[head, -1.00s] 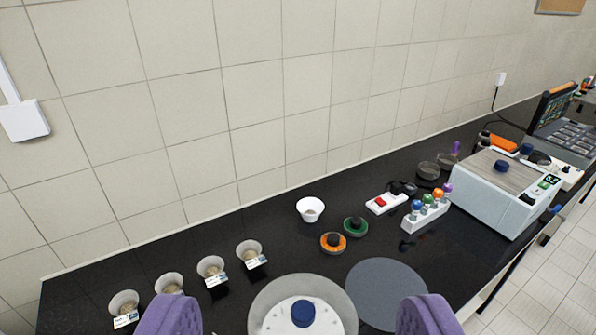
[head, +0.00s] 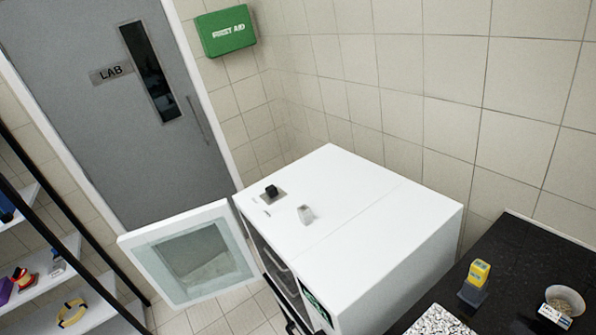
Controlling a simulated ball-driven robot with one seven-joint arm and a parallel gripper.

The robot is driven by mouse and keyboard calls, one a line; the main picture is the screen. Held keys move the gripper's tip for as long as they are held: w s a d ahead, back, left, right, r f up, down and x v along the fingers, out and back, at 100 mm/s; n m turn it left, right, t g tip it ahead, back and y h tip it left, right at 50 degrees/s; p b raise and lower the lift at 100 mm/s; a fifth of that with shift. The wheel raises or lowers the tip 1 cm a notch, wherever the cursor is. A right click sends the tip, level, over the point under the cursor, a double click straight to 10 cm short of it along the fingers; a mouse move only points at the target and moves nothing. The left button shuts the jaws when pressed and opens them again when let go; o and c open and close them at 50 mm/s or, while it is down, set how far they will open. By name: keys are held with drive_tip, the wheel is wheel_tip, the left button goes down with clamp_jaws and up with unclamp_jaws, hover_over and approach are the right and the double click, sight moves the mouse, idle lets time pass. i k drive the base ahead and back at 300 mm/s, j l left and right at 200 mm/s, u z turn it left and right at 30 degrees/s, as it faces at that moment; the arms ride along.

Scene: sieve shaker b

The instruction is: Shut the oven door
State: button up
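The oven (head: 345,235) is a large white box standing in the corner against the tiled wall, seen from above. Its door (head: 190,253), white-framed with a window, stands wide open, swung out to the left from the oven's front left edge. The dark opening (head: 272,258) shows as a narrow strip on the front face, and its inside is mostly hidden. A dark panel with a green display (head: 316,305) sits on the front, to the right of the opening. My gripper is not in this view.
A black counter (head: 510,262) at the right holds a yellow-topped item (head: 478,272) and a labelled dish (head: 565,300). A shelf rack (head: 85,300) stands at the left, near the open oven door. A grey lab door (head: 110,90) is behind. Tiled floor shows between rack and oven.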

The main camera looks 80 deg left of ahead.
sight(139, 246)
drive_tip(key=u, duration=1.8)
drive_tip(key=i+j+u, duration=0.1)
drive_tip(key=u, duration=0.4)
drive_tip(key=i+j+u, duration=0.3)
drive_tip(key=i, duration=0.25)
drive_tip(key=i+u, duration=0.35)
drive_tip(key=i, duration=0.15)
drive_tip(key=i+l+u, duration=0.1)
drive_tip(key=i, duration=1.4)
